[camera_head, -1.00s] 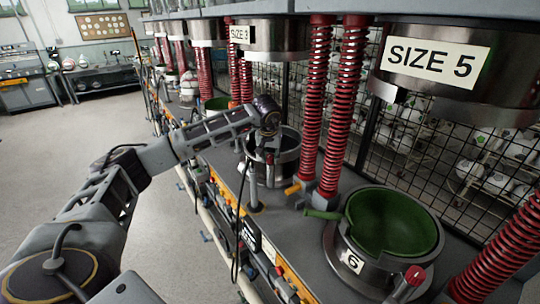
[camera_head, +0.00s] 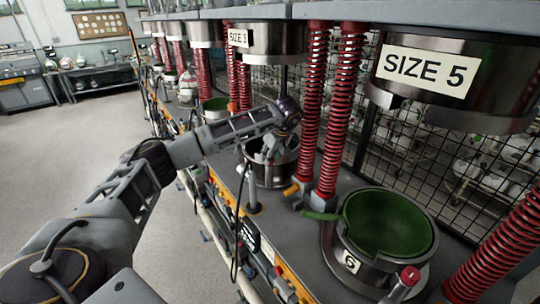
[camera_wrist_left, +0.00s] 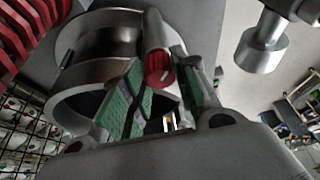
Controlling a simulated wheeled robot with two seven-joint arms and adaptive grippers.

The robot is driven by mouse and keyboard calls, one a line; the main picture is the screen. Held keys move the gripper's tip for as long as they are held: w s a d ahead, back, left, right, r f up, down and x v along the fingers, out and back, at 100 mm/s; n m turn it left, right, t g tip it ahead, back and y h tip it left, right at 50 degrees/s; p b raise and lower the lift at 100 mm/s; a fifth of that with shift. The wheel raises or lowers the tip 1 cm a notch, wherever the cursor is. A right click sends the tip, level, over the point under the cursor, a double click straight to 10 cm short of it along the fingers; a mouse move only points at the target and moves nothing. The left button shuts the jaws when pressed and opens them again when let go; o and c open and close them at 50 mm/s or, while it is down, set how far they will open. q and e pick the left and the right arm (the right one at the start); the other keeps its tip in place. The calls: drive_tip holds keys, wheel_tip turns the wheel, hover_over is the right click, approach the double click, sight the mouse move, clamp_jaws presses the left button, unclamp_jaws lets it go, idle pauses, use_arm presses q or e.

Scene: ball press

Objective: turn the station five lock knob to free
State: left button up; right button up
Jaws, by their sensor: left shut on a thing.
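In the left wrist view, a red knob (camera_wrist_left: 158,68) with a pale pointer mark sits between my left gripper's (camera_wrist_left: 162,92) green-padded fingers, which are shut on it. It is fixed beside a round metal mold (camera_wrist_left: 98,72). In the head view my left gripper (camera_head: 270,150) reaches down at the metal mold (camera_head: 284,172) below the press marked SIZE 3; the knob is hidden there. Another red knob (camera_head: 411,275) stands by the green bowl mold (camera_head: 390,222) marked 6, under the SIZE 5 sign (camera_head: 429,70); no gripper is near it. My right gripper is out of view.
Red springs (camera_head: 343,105) rise close to the right of my left gripper. A black wire fence (camera_head: 385,145) runs behind the presses. A SIZE 3 press head (camera_head: 265,40) hangs above my wrist. The floor (camera_head: 75,150) to the left is clear.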

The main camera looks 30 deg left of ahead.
use_arm(q)
drive_tip(key=shift+w+r+n+g+p, duration=0.15)
drive_tip(key=shift+n+g+p, duration=0.25)
drive_tip(key=shift+n, duration=0.9)
drive_tip(key=o, duration=1)
drive_tip(key=v, duration=1.1)
drive_tip(key=shift+d+r, duration=0.25)
drive_tip(key=shift+r, duration=0.05)
drive_tip(key=shift+w, duration=0.1)
